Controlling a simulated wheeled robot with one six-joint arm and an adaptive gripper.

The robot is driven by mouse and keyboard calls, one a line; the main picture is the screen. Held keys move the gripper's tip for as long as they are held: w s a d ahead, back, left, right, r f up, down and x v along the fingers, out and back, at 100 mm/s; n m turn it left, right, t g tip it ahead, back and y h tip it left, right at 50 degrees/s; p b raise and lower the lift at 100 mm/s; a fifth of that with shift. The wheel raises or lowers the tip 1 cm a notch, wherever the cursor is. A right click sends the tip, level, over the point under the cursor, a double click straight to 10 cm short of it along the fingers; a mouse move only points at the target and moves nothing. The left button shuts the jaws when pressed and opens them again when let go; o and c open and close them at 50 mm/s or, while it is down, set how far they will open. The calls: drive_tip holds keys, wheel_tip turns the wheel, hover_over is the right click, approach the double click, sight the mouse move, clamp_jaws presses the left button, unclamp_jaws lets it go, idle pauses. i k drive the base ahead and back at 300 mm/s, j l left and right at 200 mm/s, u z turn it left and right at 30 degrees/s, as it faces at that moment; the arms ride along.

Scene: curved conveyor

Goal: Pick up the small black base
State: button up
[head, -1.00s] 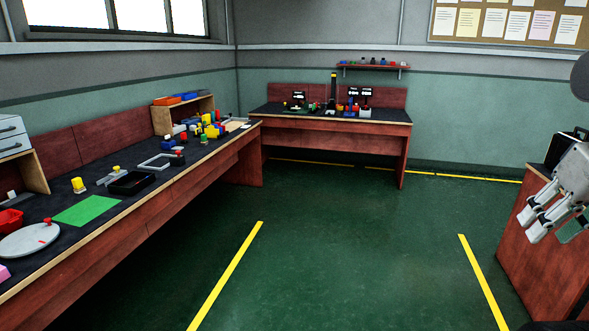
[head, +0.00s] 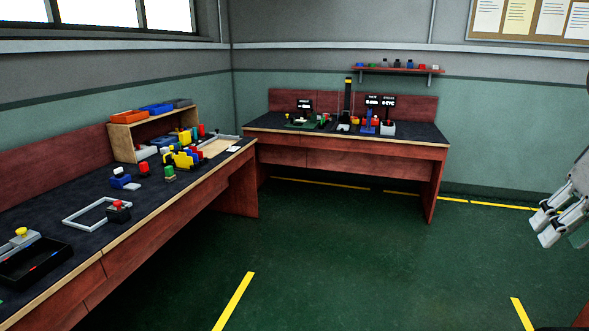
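My gripper (head: 546,228) is at the right edge of the head view, over the floor and far from both benches. Its two fingers look apart, with nothing seen between them. A small black block with a red knob (head: 118,211) stands on the left bench, beside a grey rectangular frame (head: 84,222). I cannot tell if this block is the small black base. Small dark pieces also stand on the far bench, too small to tell apart.
The left bench (head: 60,205) holds a black tray (head: 58,262), colored blocks (head: 182,158) and a wooden shelf (head: 122,138). The far bench (head: 400,145) carries several small stands and displays. Green floor (head: 350,260) with yellow lines is open between them.

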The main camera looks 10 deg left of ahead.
sight(20, 271)
drive_tip(key=i+u, duration=0.25)
drive_tip(key=i, duration=0.15)
drive_tip(key=i+l+u, duration=0.55)
drive_tip(key=i, duration=0.25)
drive_tip(key=i+l+u, duration=0.3)
drive_tip(key=u, duration=0.15)
drive_tip(key=i+l+u, duration=0.4)
drive_tip(key=l+u, duration=0.1)
drive_tip(key=u, duration=1.35)
drive_tip(key=i+l, duration=0.15)
drive_tip(key=i, duration=0.35)
drive_tip(key=i+l+u, duration=0.1)
drive_tip(key=i, duration=0.35)
drive_tip(key=i+l, duration=0.3)
drive_tip(key=i, duration=0.2)
drive_tip(key=j+u, duration=0.05)
